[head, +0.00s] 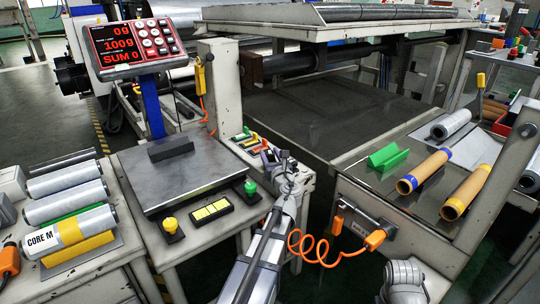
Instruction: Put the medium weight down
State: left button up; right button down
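My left gripper (277,160) is at the narrow side shelf right of the scale, beside a row of small coloured pieces. Its fingers are small and partly overlapped by my wrist, so I cannot tell whether they are open or hold anything. I cannot make out which thing is the medium weight. A dark rectangular block (171,148) lies on the grey scale plate (190,182). The scale display (123,45) reads 0g, 100g and SUM 0. My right gripper is not in view; only a part of my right arm shows at the bottom.
The coloured pieces (249,142) lie on the side shelf (303,182). A yellow knob (171,225), a yellow-button panel (211,209) and a green knob (250,188) line the scale's front. Film rolls (66,179) lie left. An orange coiled cord (315,247) hangs right of my arm.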

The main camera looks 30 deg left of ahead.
pick_arm(q)
jog(key=shift+r, duration=0.1)
jog(key=shift+r+p, duration=0.2)
jog(key=shift+p, duration=0.1)
jog(key=v, duration=1.2)
jog(key=shift+f, duration=0.1)
